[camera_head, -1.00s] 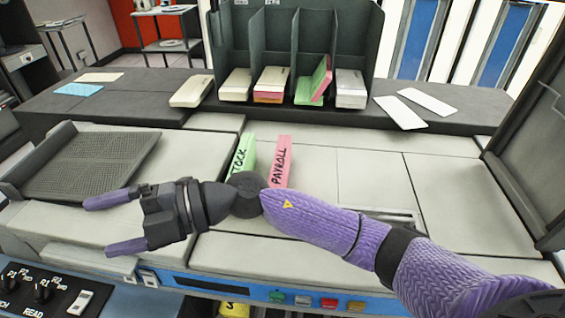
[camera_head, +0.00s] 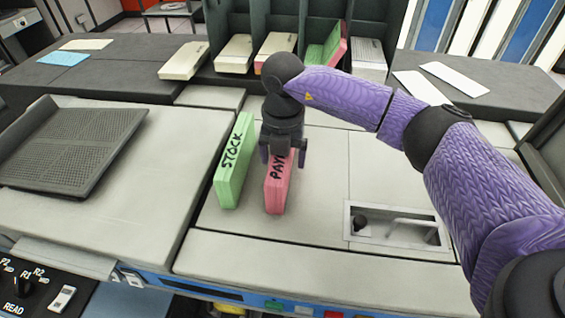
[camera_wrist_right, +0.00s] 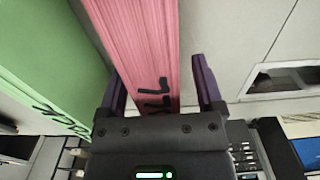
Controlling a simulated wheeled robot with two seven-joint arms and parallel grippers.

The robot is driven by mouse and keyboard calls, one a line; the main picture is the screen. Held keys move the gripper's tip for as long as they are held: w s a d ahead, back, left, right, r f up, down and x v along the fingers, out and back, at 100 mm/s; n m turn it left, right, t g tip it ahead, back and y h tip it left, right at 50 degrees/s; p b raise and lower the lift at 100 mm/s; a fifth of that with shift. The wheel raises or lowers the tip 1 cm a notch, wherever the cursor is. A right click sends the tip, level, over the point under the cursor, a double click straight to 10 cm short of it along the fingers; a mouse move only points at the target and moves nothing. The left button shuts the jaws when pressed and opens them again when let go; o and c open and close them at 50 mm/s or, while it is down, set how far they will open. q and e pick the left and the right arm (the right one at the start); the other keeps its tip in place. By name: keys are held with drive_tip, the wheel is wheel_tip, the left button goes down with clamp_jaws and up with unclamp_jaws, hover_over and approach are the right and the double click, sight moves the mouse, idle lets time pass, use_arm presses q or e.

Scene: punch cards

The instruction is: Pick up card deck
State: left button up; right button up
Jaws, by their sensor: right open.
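A pink card deck (camera_head: 276,195) with black lettering stands on edge on the light machine top. A green card deck (camera_head: 232,165) marked STOCK stands to its left. My right gripper (camera_head: 278,156) is over the far part of the pink deck and hides part of its lettering. In the right wrist view the open fingers (camera_wrist_right: 160,85) are on either side of the pink deck (camera_wrist_right: 138,45), with a gap on the right side. The green deck (camera_wrist_right: 45,50) is left of the fingers there. My left gripper is not in view.
A dark rack with several card stacks (camera_head: 233,52) stands at the back. A recessed slot (camera_head: 395,228) is at the right of the machine top. A dark ribbed tray (camera_head: 70,148) is at the left.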

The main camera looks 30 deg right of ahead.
drive_tip(key=shift+f, duration=0.6)
drive_tip(key=shift+r, duration=0.1)
drive_tip(key=shift+c, duration=0.2)
clamp_jaws()
drive_tip(key=shift+r, duration=0.1)
